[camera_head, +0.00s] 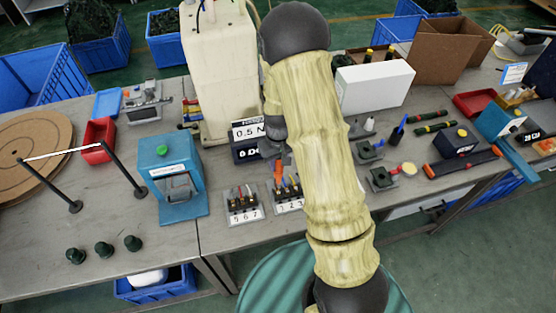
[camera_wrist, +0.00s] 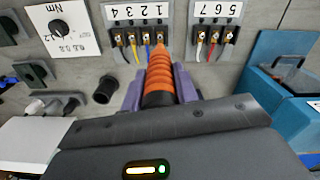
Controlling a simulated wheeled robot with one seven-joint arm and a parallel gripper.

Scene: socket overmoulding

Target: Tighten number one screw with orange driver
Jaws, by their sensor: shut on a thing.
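The orange driver (camera_wrist: 160,72) is held between the purple jaws of my gripper (camera_wrist: 161,92). Its shaft points at the rightmost terminal of the block labelled 1 2 3 4 (camera_wrist: 117,14). The handle hides the tip, so I cannot tell whether it sits in the screw. In the head view the driver (camera_head: 278,172) stands nearly upright over the left part of that block (camera_head: 289,207). My arm hides most of the gripper there. Several screw terminals with coloured wires show on the block.
The block labelled 5 6 7 (camera_head: 244,218) stands beside it, and a blue machine (camera_head: 178,185) is further left. A torque controller (camera_head: 249,142) stands behind the blocks. A white box (camera_head: 374,86) and small fixtures (camera_head: 383,179) are to the right.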

